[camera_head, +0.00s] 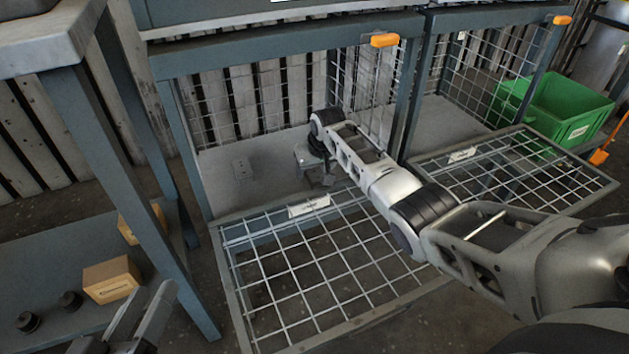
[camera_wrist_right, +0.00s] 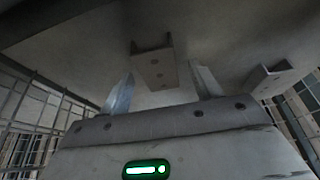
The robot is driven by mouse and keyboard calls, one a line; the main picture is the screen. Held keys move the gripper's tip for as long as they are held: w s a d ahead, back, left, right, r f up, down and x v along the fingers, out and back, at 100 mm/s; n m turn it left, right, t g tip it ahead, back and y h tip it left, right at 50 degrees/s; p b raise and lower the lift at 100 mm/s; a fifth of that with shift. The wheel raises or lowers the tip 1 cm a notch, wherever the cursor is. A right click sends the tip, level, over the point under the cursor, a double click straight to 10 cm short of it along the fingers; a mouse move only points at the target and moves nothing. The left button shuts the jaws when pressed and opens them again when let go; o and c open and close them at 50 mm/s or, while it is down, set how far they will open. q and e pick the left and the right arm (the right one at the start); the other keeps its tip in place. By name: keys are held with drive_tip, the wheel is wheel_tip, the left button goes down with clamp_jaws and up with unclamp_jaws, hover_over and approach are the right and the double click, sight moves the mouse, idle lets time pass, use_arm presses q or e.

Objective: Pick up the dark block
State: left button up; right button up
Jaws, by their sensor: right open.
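Two grey block-like parts lie on the floor of the left wire cage; neither stands out clearly as darker. In the right wrist view, my right gripper (camera_wrist_right: 164,84) is open. A channel-shaped block (camera_wrist_right: 153,68) shows between and beyond its fingertips, and I see no grip on it. A second block (camera_wrist_right: 267,81) is to the right. My left gripper (camera_head: 141,316) is open and empty at lower left.
The cage's mesh door (camera_head: 310,262) is folded down in front. A second cage with a lowered mesh door (camera_head: 520,180) stands to the right, near a green crate (camera_head: 560,108). At left, a shelf holds a cardboard box (camera_head: 111,279) and dark round parts (camera_head: 70,299).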

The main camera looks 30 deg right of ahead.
drive_tip(key=c, duration=1.2)
drive_tip(key=shift+r, duration=0.1)
